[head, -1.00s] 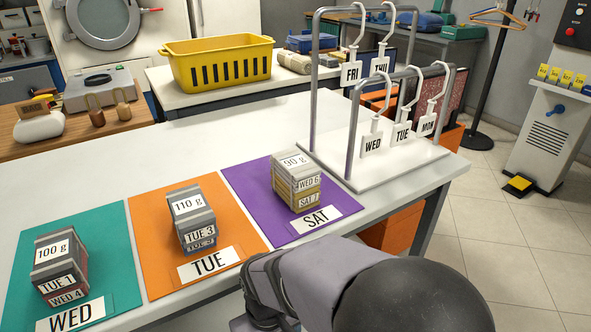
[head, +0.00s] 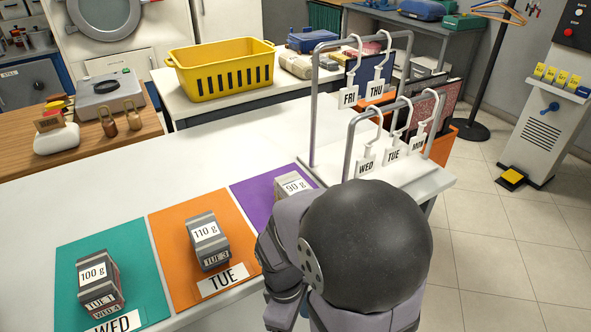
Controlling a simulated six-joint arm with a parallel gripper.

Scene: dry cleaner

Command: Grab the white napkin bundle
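No thing in the head view is clearly marked as a napkin bundle. A pale, rolled bundle (head: 296,65) lies on the back table just right of the yellow basket; its material is too small to tell. A rounded white thing (head: 57,138) sits on the wooden table at the left, with small coloured pieces by its top. My arm shows at the bottom centre, over the front edge of the white table, far from both. My gripper's fingers do not show.
Box stacks stand on the teal (head: 133,252), orange (head: 167,235) and purple (head: 248,192) mats; my arm hides much of the purple one. A tag rack (head: 315,108) stands at the right. A yellow basket (head: 223,70) is behind. The white table's left part is clear.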

